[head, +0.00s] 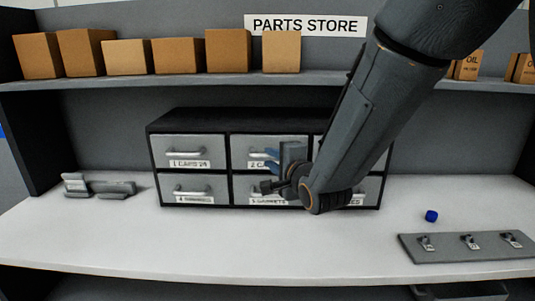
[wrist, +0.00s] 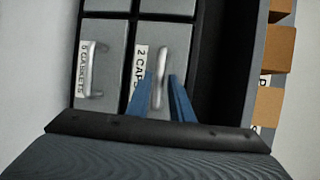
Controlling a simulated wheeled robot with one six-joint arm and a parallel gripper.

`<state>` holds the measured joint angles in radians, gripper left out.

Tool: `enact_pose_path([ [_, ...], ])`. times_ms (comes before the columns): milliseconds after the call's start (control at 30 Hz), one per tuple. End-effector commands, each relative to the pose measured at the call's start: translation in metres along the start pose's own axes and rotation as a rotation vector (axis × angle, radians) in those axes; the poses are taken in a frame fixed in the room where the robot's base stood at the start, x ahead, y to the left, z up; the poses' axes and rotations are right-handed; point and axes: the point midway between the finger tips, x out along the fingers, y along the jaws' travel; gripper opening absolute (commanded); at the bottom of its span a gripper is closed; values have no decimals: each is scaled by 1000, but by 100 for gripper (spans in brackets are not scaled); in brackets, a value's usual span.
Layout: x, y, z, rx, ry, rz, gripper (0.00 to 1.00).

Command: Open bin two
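Bin two (head: 246,144) is the top middle drawer of a dark cabinet (head: 190,118). Its front looks level with its neighbours, and its label is partly hidden by my gripper (head: 272,158) in the head view. In the wrist view bin two (wrist: 180,35) carries a "2 CAPS"-like label (wrist: 139,68) and an upright-looking silver handle (wrist: 161,62). My gripper (wrist: 162,76) has its two blue fingers apart, one on each side of the handle's lower part. I cannot tell whether either finger touches the handle.
Bin one (head: 187,146) is left of it, and bin five (wrist: 103,65) is beneath. A grey bracket (head: 98,188) stands left on the white counter (head: 150,245). A blue cube (head: 431,216) and a hook plate (head: 470,247) lie right. The front counter is clear.

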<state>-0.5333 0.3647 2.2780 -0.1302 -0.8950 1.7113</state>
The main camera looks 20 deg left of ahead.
Motion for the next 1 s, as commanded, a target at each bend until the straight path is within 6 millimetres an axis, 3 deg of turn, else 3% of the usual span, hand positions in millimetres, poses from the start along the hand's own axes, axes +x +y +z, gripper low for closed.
enact_pose_path([
  [300,33,0,0,-1,0,1,20],
  [667,38,0,0,-1,1,1,20],
  [800,37,0,0,-1,1,1,0],
  [1000,37,0,0,-1,1,1,0],
])
